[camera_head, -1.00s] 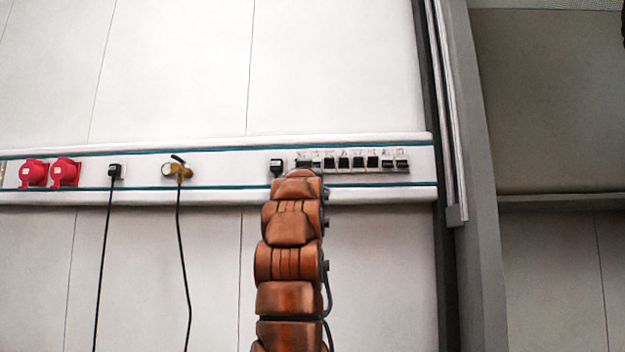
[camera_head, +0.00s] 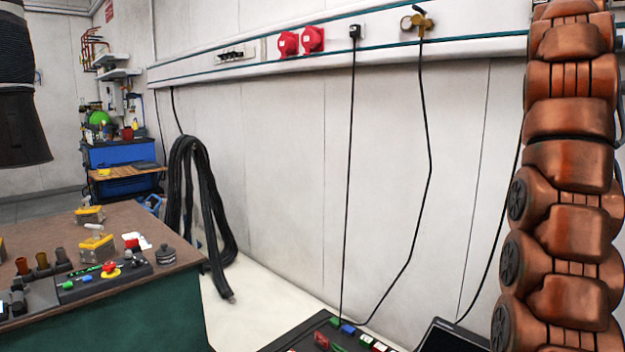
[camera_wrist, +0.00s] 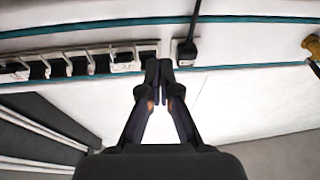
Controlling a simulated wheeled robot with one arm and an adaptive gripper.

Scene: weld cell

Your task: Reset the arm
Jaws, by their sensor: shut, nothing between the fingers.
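My arm (camera_head: 570,190), made of copper-brown segments, stands upright along the right side of the head view. Its upper end runs out of the picture, so my gripper is hidden there. In the wrist view my gripper (camera_wrist: 159,80) is shut, its dark fingertips together with nothing between them. The fingertips show against the white wall rail, between a row of dark sockets (camera_wrist: 70,66) on the left and a black plug (camera_wrist: 187,52) on the right.
A brown-topped table (camera_head: 130,225) with a control box (camera_head: 105,278) stands at left. Thick black hoses (camera_head: 190,190) hang by the wall, and thin cables hang from the wall rail (camera_head: 380,48). A dark panel with coloured buttons (camera_head: 335,335) is at the bottom.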

